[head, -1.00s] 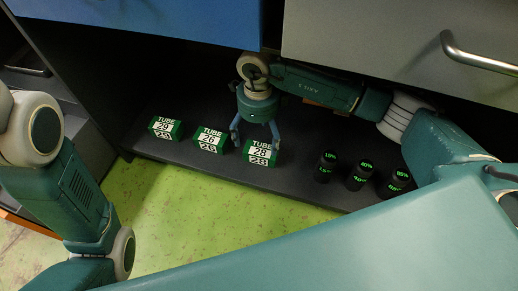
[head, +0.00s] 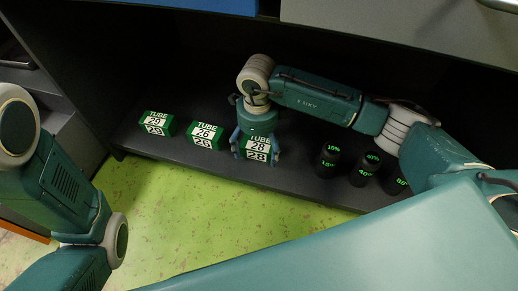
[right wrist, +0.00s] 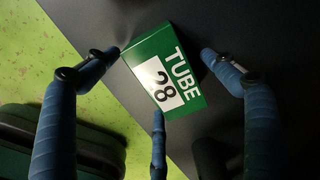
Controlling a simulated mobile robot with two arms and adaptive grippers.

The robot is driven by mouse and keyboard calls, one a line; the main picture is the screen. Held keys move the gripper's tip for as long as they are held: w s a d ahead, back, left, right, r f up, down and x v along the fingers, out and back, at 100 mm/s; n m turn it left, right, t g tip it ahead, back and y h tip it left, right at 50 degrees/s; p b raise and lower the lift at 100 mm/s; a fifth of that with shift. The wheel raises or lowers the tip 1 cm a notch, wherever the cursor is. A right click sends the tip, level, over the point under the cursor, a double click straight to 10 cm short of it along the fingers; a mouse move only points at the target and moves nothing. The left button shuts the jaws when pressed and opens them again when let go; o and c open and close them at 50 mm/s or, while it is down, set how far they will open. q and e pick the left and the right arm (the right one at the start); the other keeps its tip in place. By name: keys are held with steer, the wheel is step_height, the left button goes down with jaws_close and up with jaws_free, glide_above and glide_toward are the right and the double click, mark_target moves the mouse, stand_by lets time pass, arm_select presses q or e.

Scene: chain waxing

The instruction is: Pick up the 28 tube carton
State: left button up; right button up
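The 28 tube carton (head: 258,148) is a small green box with white number labels, standing on the dark shelf (head: 300,184) right of the other two cartons. My right gripper (head: 256,154) is over it, pointing down, with blue fingers on either side of the carton. In the right wrist view the carton (right wrist: 170,70) lies between the spread fingers of the open right gripper (right wrist: 153,56). I see gaps there and no clear grip on the carton. My left arm shows at the left of the head view, but its gripper is out of frame.
The 26 tube carton (head: 206,136) stands close left of the 28 carton, and the 29 tube carton (head: 156,125) farther left. Dark bottles marked 15% (head: 327,161), 40% (head: 365,169) and 85% (head: 397,184) stand to the right. Drawer fronts (head: 400,30) overhang the shelf.

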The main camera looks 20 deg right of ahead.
steer(key=c, duration=1.3)
steer(key=shift+r, duration=0.1)
steer(key=shift+c, duration=0.2)
